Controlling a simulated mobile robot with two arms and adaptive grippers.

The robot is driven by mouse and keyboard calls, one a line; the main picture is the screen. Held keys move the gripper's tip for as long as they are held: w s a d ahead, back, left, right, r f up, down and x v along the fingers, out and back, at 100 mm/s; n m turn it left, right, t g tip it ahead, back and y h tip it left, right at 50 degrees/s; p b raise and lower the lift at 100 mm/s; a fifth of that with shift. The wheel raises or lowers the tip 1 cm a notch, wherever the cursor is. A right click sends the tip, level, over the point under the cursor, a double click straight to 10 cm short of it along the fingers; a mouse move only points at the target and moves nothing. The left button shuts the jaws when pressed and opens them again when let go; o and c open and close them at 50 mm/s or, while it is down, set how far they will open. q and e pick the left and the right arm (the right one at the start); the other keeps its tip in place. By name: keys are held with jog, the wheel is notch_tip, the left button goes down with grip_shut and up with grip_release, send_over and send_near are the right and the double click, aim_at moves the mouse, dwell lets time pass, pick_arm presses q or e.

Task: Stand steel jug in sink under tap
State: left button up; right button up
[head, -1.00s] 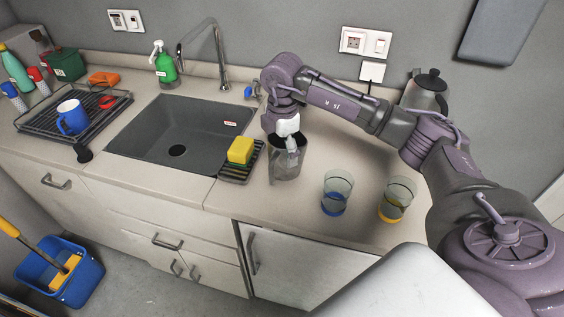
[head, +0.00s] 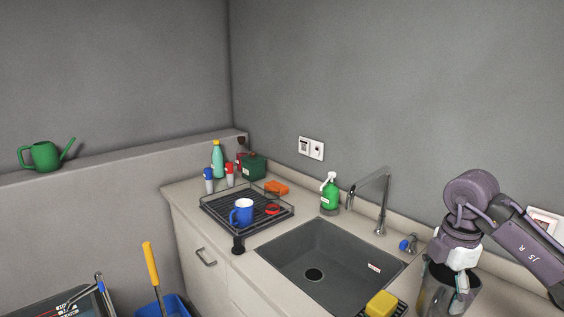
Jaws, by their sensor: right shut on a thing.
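The steel jug (head: 440,291) is at the lower right, upright, right of the sink. My right gripper (head: 460,279) reaches down into its mouth and is shut on it; the fingertips are partly hidden by the jug. The frame's bottom edge cuts off the jug's base, so I cannot tell whether it touches the counter. The grey sink (head: 330,244) is empty, with a round drain (head: 313,275). The tap (head: 381,205) stands behind the sink's back edge, its spout curving to the left. My left gripper is not in view.
A yellow sponge (head: 381,304) on a black rack lies between sink and jug. A green soap bottle (head: 330,193) stands behind the sink. Left of the sink is a drying rack (head: 222,219) with a blue mug (head: 241,212). A blue-handled valve (head: 406,244) sits near the tap.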

jog(key=n, duration=0.1)
jog(key=f+n, duration=0.1)
jog(key=n, duration=0.1)
jog(key=shift+s+a, duration=0.2)
jog(key=shift+a, duration=0.2)
jog(key=s+a+f+m+b, duration=0.1)
jog(key=s+a+f+m, duration=0.4)
jog(key=m, duration=0.6)
jog(key=s+a+f+m+b, duration=0.1)
jog(key=s+a+f+m, duration=0.5)
jog(key=s+m, duration=0.3)
jog(key=m, duration=0.2)
jog(key=shift+s+a+m+b, duration=0.15)
jog(key=shift+a+m+b, duration=0.1)
jog(key=shift+m+b, duration=0.1)
